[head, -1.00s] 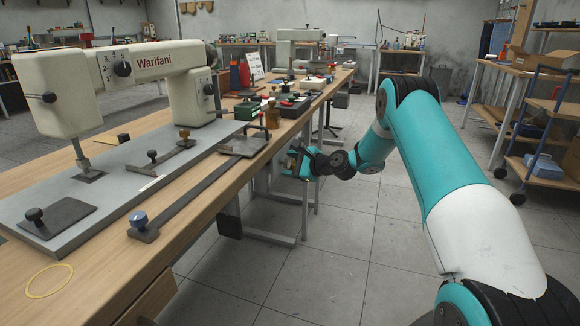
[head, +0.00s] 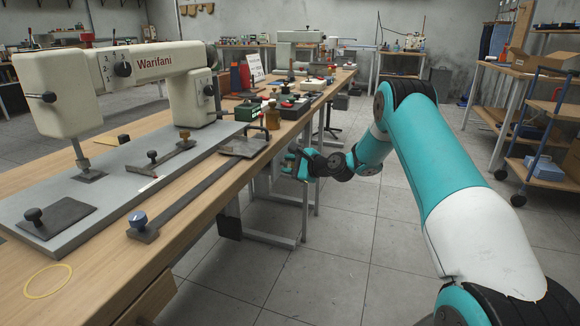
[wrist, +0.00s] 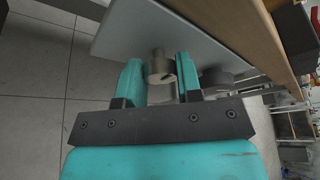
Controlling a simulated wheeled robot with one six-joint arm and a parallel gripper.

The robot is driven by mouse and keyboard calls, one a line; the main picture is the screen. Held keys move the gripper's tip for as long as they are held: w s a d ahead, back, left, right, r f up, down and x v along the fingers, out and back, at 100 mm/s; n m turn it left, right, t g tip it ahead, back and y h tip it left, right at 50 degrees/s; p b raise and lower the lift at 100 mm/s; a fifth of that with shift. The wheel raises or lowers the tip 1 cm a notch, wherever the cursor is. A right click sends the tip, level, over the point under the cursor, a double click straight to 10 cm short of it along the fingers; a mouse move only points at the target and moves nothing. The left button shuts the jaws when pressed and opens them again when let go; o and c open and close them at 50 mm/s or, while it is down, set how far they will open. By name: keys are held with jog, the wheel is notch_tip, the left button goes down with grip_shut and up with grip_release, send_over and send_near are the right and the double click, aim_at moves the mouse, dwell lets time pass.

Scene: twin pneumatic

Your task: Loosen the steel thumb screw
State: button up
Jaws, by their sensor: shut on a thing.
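The steel thumb screw (wrist: 159,70) is a short grey cylindrical head between my two teal fingers in the wrist view. My gripper (wrist: 158,62) is shut on it, one finger on each side. The screw cannot be made out in that view.
Metal bench legs (head: 306,208) stand close to my gripper. Open tiled floor (head: 330,270) lies right of the bench.

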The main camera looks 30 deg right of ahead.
jog(key=n+t+b, duration=0.1)
jog(key=n+b, duration=0.3)
jog(key=b, duration=0.1)
jog(key=n+t+b, duration=0.2)
jog(key=n+b, duration=0.1)
jog(key=b, duration=0.2)
jog(key=n+t+b, duration=0.2)
jog(key=n+b, duration=0.2)
jog(key=b, duration=0.2)
jog(key=shift+f+n, duration=0.3)
jog(key=shift+f, duration=0.1)
jog(key=shift+r, duration=0.15)
jog(key=o, duration=0.9)
jog(key=shift+o, duration=0.2)
jog(key=b+v, duration=1.5)
jog(key=v, duration=0.2)
jog(key=shift+d, duration=0.25)
